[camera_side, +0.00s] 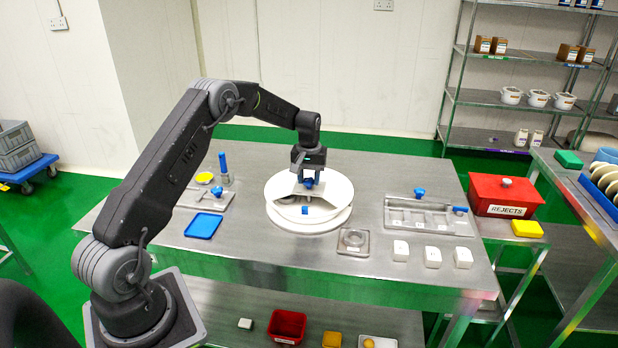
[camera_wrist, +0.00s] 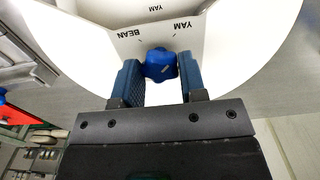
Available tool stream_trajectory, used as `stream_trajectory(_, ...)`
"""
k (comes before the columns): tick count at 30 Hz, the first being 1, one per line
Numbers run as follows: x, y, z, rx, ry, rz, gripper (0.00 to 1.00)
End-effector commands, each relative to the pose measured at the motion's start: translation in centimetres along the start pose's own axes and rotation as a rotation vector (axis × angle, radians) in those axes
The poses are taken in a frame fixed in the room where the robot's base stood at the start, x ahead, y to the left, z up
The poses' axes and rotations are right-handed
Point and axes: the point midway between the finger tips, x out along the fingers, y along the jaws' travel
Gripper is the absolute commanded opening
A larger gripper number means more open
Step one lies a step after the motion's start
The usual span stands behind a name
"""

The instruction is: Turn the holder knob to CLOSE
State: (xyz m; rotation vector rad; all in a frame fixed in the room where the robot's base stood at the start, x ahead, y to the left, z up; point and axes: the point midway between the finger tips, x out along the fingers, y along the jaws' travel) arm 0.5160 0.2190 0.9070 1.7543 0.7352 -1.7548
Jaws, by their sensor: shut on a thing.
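My gripper (camera_side: 309,174) reaches down over the round white machine (camera_side: 283,217) in the middle of the steel table. In the wrist view my gripper (camera_wrist: 159,68) has its two blue finger pads on either side of a blue knob (camera_wrist: 160,62) and is shut on it. The knob sits on a white panel with the words BEAN and YAM around it; no CLOSE mark is readable. The side view shows this knob (camera_side: 308,184) under my fingers. Another blue knob (camera_side: 419,192) and a blue handle (camera_side: 460,209) are on the steel tray fixture at right.
Left of the machine are a blue tray (camera_side: 203,225), a yellow disc (camera_side: 204,178) and an upright blue-handled tool (camera_side: 223,163). A steel plate with a round recess (camera_side: 353,241) and white blocks (camera_side: 433,257) lie in front right. A red REJECTS box (camera_side: 505,194) stands beyond.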

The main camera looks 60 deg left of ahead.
Motion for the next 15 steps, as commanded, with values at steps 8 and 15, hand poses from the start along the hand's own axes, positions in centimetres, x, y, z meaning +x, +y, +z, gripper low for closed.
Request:
stream_trajectory(8, -0.08, 0.0, -0.03, 0.051, 0.001, 0.0, 0.0)
stream_trajectory(15, -0.09, 0.0, -0.05, 0.153, 0.001, 0.0, 0.0)
